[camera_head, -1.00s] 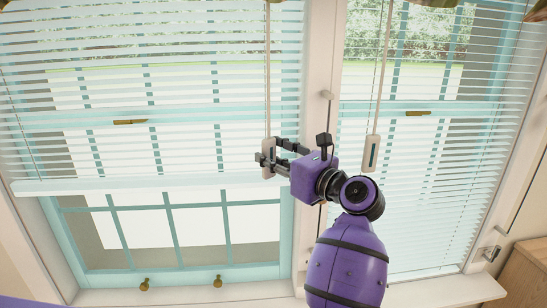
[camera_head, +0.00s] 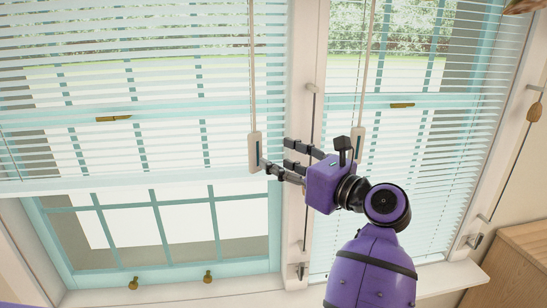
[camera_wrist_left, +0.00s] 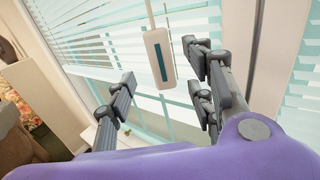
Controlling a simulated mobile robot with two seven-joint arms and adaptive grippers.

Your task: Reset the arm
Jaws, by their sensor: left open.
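My left gripper (camera_head: 278,157) is purple with dark fingers and is open and empty in front of the windows. A pale cord pull with a dark strip (camera_head: 255,151) hangs just left of its fingertips, apart from the upper finger; I cannot tell whether the lower fingertip touches it. In the left wrist view the pull (camera_wrist_left: 158,57) hangs beyond the gap between the open fingers (camera_wrist_left: 160,76). A second cord pull (camera_head: 358,144) hangs behind the wrist, partly hidden. My right gripper is not in view.
The left blind (camera_head: 120,150) is partly raised above a teal window frame; the right blind (camera_head: 440,160) hangs lower. A white post (camera_head: 309,70) stands between the windows. The sill (camera_head: 180,292) runs below, and a wooden cabinet (camera_head: 515,265) stands at lower right.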

